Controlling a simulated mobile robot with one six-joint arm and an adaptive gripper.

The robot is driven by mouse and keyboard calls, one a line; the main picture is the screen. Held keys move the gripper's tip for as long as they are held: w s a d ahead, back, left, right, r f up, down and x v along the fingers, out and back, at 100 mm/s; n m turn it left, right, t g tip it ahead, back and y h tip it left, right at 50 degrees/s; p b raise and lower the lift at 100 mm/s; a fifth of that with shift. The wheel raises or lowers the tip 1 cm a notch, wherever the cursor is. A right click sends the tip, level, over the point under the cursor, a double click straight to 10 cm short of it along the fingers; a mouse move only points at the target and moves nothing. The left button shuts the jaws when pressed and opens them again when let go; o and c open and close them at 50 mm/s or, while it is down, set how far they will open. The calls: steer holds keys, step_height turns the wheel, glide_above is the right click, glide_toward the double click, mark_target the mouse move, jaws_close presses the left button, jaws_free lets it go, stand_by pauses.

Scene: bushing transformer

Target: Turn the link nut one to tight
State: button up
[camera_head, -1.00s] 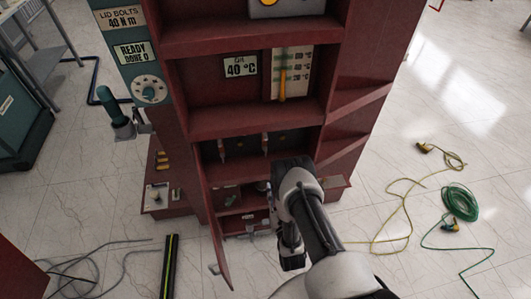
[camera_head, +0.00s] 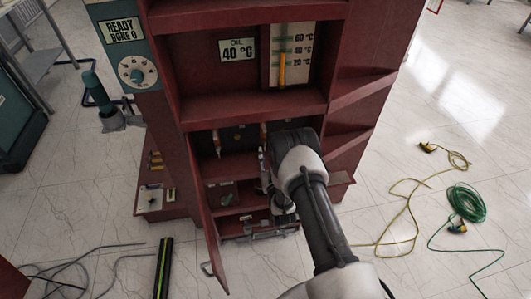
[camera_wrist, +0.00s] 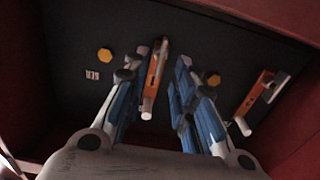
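In the wrist view, two yellow hex nuts show on the dark panel: a left nut (camera_wrist: 104,55) and a right nut (camera_wrist: 211,79), partly covered by my right finger. I cannot tell which is link nut one. An orange link bar with a pale pin (camera_wrist: 154,80) stands between my finger tips. A second orange bar (camera_wrist: 257,92) with a pale pin is at the right. My gripper (camera_wrist: 166,68) has its blue fingers apart, with a gap around the first bar; contact is unclear. In the head view my gripper is inside the cabinet opening, mostly hidden by my arm.
The red cabinet (camera_head: 250,108) has an open door (camera_head: 209,235) at its lower left. Shelf edges and walls lie close around my arm. Yellow cable (camera_head: 405,212) and green cable (camera_head: 468,203) lie on the floor at right.

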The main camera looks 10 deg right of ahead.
mark_target(264, 144)
steer(key=shift+w+b, duration=0.35)
steer(key=shift+w, duration=1.2)
jaws_close()
